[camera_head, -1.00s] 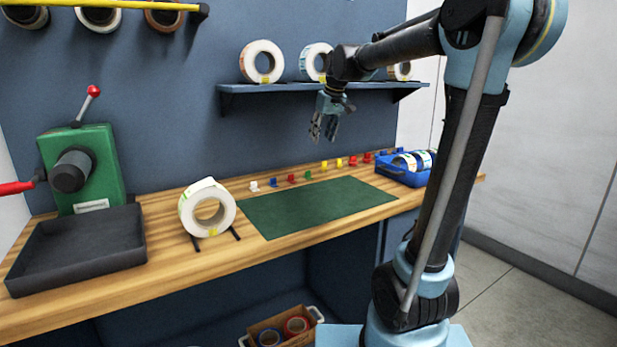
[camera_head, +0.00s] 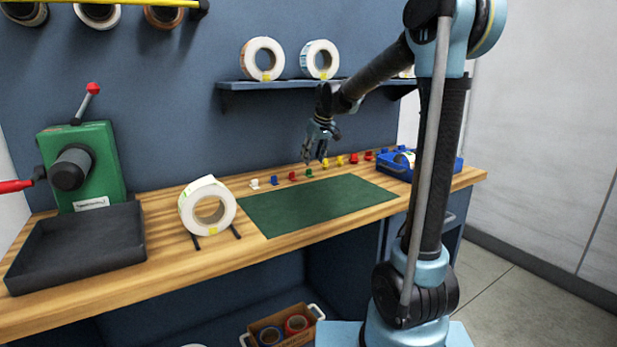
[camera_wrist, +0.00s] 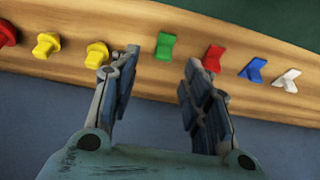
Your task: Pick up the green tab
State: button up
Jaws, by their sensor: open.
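The green tab (camera_head: 309,173) stands on the wooden bench in a row of small tabs, behind the green mat. In the wrist view the green tab (camera_wrist: 166,46) lies ahead of the fingertips, between their lines and nearer the left finger. My gripper (camera_head: 315,160) is open and empty, pointing down above the row. In the wrist view my gripper (camera_wrist: 160,62) shows both fingers spread, with a yellow tab (camera_wrist: 97,55) by the left fingertip and a red tab (camera_wrist: 212,58) by the right one.
A blue tab (camera_wrist: 253,69) and a white tab (camera_wrist: 287,80) stand to the right in the wrist view; more yellow and red ones stand left. The green mat (camera_head: 318,205) is bare. A shelf (camera_head: 290,86) with label rolls hangs above. A blue bin (camera_head: 440,166) stands right.

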aim_at(310, 175)
jog(key=shift+x, duration=2.7)
jog(key=shift+s+a, duration=0.1)
jog(key=shift+a, duration=0.1)
jog(key=c, duration=0.8)
